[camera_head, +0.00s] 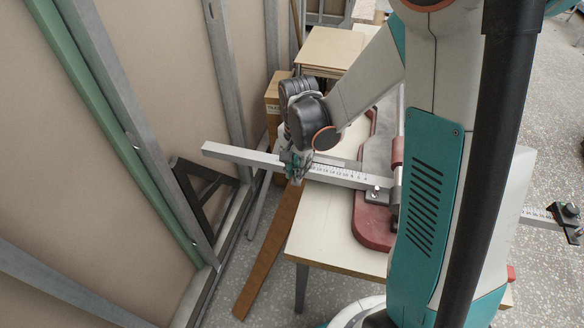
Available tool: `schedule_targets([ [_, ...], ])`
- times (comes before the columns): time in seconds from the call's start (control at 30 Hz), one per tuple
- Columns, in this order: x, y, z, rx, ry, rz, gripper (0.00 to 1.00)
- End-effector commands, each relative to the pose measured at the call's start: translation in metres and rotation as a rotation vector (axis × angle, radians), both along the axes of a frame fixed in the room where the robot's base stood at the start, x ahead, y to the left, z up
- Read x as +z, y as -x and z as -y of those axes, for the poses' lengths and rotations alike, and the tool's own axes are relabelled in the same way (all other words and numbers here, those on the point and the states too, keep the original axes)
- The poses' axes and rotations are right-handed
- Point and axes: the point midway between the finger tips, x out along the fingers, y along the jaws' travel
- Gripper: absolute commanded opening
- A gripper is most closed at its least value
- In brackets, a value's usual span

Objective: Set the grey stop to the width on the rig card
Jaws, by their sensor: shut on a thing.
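My gripper (294,176) is at the left ruler bar (338,174), over the table's left edge. It is shut on what appears to be the grey stop, which is mostly hidden by the fingers; a small green part shows there. The bar runs from its free end at the left to a red and grey machine (374,200), with scale marks visible right of my gripper. I cannot read the numbers. A second, dark stop (567,218) with a green knob sits on the right ruler bar (537,216). No rig card can be made out.
The pale table (325,235) carries the machine. A brown plank (268,255) leans below the bar, and a black frame (200,185) stands by the stud wall at left. Boxes and boards (330,50) are behind. My arm covers much of the machine.

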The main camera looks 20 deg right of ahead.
Motion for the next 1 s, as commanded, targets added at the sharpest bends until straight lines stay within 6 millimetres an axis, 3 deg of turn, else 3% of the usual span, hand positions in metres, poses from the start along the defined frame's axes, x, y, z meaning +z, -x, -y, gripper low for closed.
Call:
schedule_targets([
  [0.1,-0.001,0.019,0.027,-0.008,0.002,-0.001,0.00],
  [0.33,0.000,0.045,0.063,-0.006,0.002,-0.001,0.00],
  [0.77,0.000,0.051,0.070,-0.001,0.002,-0.001,0.00],
  [0.8,0.000,0.051,0.070,-0.001,0.001,0.000,0.25],
  [0.87,0.000,0.051,0.070,-0.001,0.001,0.000,0.38],
  [1.0,0.000,0.051,0.070,-0.001,0.001,0.000,0.38],
])
